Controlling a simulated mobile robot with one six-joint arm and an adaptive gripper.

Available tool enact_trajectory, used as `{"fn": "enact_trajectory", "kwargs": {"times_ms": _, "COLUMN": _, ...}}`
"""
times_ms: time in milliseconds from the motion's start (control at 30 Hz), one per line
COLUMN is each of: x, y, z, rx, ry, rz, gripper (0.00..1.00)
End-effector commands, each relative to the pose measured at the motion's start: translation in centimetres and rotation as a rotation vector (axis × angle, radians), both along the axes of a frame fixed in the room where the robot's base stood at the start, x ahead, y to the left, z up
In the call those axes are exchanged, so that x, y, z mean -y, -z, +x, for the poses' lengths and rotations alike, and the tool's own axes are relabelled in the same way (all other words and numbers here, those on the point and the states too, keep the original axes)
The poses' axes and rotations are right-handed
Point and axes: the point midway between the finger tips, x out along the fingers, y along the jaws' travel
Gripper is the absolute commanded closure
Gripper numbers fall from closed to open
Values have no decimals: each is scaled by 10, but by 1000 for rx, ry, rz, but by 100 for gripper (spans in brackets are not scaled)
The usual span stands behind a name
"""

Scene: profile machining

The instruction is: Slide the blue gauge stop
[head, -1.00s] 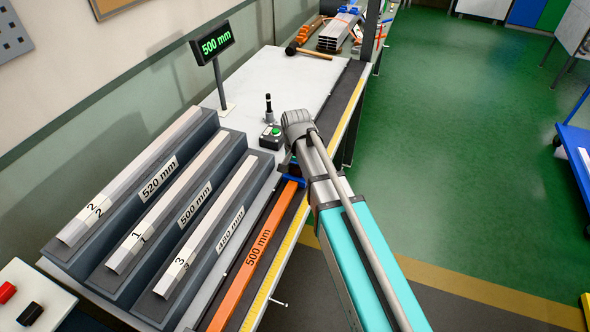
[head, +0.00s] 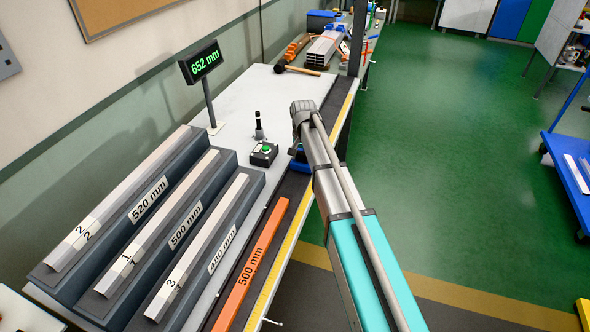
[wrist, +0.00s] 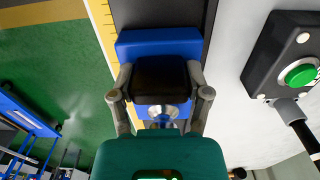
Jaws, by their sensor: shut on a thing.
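The blue gauge stop (wrist: 158,44) sits on the dark rail at the bench's front edge; in the head view it shows as a small blue patch (head: 300,167) beside my arm. My gripper (wrist: 160,85) is shut on the stop's black block, one finger on each side. In the head view my arm hides most of the gripper. The display (head: 205,62) reads 652 mm. The orange 500 mm bar (head: 257,260) lies along the rail, with a gap between its far end and the stop.
A stepped rack (head: 222,215) holds silver profiles marked 520, 500 and 480 mm. A button box (head: 263,154) with a green button stands on the bench close to the stop; it also shows in the wrist view (wrist: 290,66). A mallet (head: 296,69) lies farther back. The rail beyond the stop looks clear.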

Motion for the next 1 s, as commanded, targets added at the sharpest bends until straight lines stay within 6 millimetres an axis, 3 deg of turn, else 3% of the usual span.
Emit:
{"fn": "enact_trajectory", "kwargs": {"times_ms": 33, "x": 2, "y": 0, "z": 13, "rx": 4, "ry": -1, "rz": 1, "gripper": 98}}
{"fn": "enact_trajectory", "kwargs": {"times_ms": 200, "x": 8, "y": 0, "z": 27, "rx": 4, "ry": -1, "rz": 1, "gripper": 98}}
{"fn": "enact_trajectory", "kwargs": {"times_ms": 567, "x": 9, "y": 0, "z": 27, "rx": 4, "ry": 0, "rz": 1, "gripper": 98}}
{"fn": "enact_trajectory", "kwargs": {"times_ms": 600, "x": 9, "y": 0, "z": 27, "rx": 4, "ry": 0, "rz": 1, "gripper": 32}}
{"fn": "enact_trajectory", "kwargs": {"times_ms": 767, "x": 10, "y": 0, "z": 27, "rx": 3, "ry": 0, "rz": 1, "gripper": 3}}
{"fn": "enact_trajectory", "kwargs": {"times_ms": 1000, "x": 10, "y": 0, "z": 26, "rx": 1, "ry": 1, "rz": 1, "gripper": 3}}
